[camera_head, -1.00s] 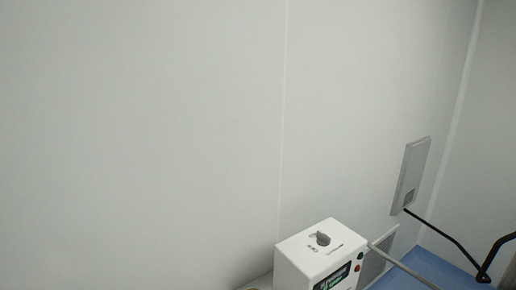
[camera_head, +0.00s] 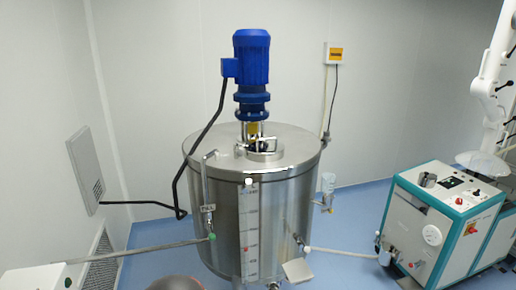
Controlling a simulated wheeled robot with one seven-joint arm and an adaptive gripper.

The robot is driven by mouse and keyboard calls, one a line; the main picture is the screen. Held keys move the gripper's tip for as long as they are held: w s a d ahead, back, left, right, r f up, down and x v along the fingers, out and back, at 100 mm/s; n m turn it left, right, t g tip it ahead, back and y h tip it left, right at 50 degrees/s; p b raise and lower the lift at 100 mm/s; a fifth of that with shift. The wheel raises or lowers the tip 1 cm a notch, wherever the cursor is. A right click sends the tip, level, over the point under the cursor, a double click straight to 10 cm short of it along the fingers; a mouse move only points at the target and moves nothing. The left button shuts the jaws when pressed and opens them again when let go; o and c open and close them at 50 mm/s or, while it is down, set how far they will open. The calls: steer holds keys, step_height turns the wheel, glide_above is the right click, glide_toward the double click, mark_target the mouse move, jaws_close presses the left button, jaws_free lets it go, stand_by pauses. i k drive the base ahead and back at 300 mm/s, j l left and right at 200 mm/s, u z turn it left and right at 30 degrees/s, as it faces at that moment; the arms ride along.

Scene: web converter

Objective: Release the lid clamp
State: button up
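A stainless steel tank (camera_head: 218,238) stands upright in the middle of the head view, with a flat round lid (camera_head: 300,145) on top. A small round hatch (camera_head: 265,156) sits on the lid near its front, with a metal clamp-like fitting (camera_head: 262,142) across it. The fitting is too small to tell whether it is fastened. A blue motor (camera_head: 251,62) stands upright behind the hatch and a yellow part shows below it.
A bent pipe (camera_head: 204,180) rises at the lid's left front. Side pipes (camera_head: 150,248) reach left and right at low height. A white and teal machine (camera_head: 440,225) stands right, under a white jointed arm (camera_head: 488,90). Blue floor (camera_head: 352,215) shows between tank and machine.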

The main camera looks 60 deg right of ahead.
mark_target(240, 153)
steer(key=z, duration=1.85)
